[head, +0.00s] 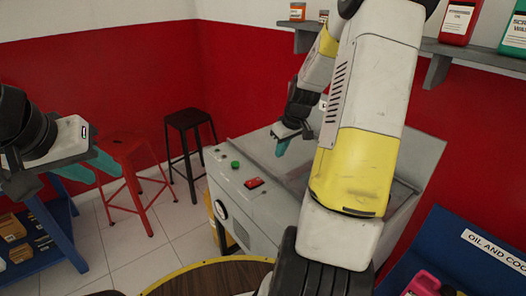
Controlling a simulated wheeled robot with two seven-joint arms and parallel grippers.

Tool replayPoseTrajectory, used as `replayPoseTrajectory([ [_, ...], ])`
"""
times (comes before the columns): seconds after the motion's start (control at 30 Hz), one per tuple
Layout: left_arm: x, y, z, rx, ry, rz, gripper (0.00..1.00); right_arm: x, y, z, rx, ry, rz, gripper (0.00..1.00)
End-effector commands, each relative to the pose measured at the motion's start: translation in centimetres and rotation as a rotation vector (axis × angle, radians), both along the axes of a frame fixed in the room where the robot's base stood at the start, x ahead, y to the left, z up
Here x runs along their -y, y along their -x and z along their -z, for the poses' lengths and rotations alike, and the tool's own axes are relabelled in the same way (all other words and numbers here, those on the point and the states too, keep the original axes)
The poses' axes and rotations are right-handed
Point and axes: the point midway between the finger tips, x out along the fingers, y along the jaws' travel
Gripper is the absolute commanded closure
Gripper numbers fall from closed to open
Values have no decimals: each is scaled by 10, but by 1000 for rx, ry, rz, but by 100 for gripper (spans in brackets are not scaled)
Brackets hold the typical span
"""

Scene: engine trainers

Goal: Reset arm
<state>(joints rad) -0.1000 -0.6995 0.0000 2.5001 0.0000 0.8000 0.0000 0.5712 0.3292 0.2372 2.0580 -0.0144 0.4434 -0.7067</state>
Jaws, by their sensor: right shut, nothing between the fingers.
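My right arm comes in from the bottom right, rises high and bends at an elbow cut off by the top edge. Its forearm hangs down behind, with the right gripper (281,148) over the grey machine (249,205). The right gripper's teal fingers are together, and I see nothing held. My left gripper (97,168) is at the left edge, in the air before the red stool (130,160). Its teal fingers look spread apart, with nothing between them. Most of my left arm is out of view.
The grey machine has a green button (235,165) and a red switch (254,183). A black stool (187,125) stands behind it. A wall shelf (470,55) with bottles is at top right. A blue rack (48,235) and a blue cart (455,245) flank the floor.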

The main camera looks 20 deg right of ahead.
Motion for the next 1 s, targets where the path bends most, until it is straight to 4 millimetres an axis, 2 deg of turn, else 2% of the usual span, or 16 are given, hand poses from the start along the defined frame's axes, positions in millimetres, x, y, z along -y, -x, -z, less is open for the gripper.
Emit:
replayPoseTrajectory([
  [0.1, 0, 0, 0, 1, 0, 0, 64, 1, 3, -12, 2, 1, -1, 100],
  [0.33, 0, 0, 0, 1, 0, 0, 64, -2, 7, -23, 4, 2, -1, 100],
  [0.47, 0, 0, 0, 0, 0, 0, 64, -23, 18, -53, 19, 14, 13, 100],
  [0.57, 0, 0, 0, 0, 0, 0, 64, -49, 39, -91, 41, 19, 40, 100],
  [0.7, 0, 0, 0, 0, 0, 0, 64, -89, 82, -140, 81, 3, 95, 100],
  [0.9, 0, 0, 0, 0, 0, 0, 64, -133, 154, -184, 139, -73, 173, 100],
  [1.0, 0, 0, 0, 1, 0, 0, 64, -147, 186, -193, 160, -123, 204, 100],
])
